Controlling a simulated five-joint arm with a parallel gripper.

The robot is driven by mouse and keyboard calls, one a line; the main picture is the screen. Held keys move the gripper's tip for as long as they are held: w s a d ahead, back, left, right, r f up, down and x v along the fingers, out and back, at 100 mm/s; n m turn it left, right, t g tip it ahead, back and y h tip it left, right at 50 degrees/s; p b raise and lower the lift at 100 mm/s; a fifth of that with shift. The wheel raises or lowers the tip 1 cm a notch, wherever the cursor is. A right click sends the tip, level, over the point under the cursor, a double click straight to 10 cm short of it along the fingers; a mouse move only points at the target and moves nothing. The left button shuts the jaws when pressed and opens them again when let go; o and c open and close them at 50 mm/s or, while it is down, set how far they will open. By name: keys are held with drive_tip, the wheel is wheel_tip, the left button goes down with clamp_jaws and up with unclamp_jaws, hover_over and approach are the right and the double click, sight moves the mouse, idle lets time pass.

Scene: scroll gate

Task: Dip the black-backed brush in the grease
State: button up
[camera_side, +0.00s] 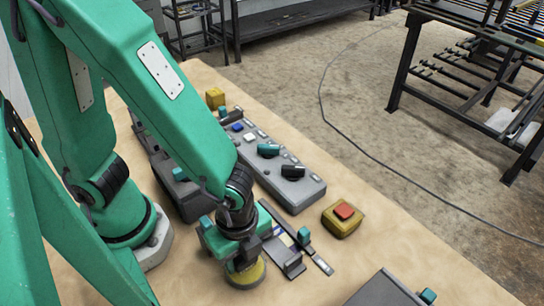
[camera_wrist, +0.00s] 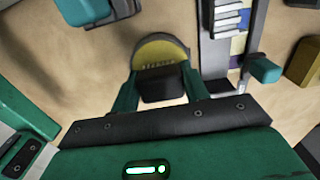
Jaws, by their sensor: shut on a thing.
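The black-backed brush shows as a black block (camera_wrist: 161,87) between the two green fingers of my gripper (camera_wrist: 160,80) in the wrist view. My gripper is shut on it. In the side view my gripper (camera_side: 243,259) points down over the yellow tin (camera_side: 247,277) near the front of the table.
A dark slide with coloured strips (camera_wrist: 226,20) and a teal knob (camera_wrist: 265,69) stands close to the right of the tin. A grey control panel (camera_side: 290,192) lies behind. A yellow box with a red button (camera_side: 343,217) sits to the right. Bare table lies between these.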

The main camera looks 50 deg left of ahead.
drive_tip(key=shift+f, duration=0.4)
idle(1.4)
drive_tip(key=shift+r, duration=3.55)
drive_tip(key=shift+w+r+n, duration=0.15)
drive_tip(key=shift+w+n, duration=0.15)
drive_tip(key=shift+w, duration=0.15)
drive_tip(key=w+a+r+n, duration=0.4)
drive_tip(key=w+a+n, duration=0.4)
drive_tip(key=w+a, duration=0.2)
drive_tip(key=w+a+r+n, duration=0.5)
drive_tip(key=w+a+n, duration=0.4)
drive_tip(key=w, duration=0.4)
drive_tip(key=shift+w+a, duration=0.25)
drive_tip(key=shift+a, duration=0.35)
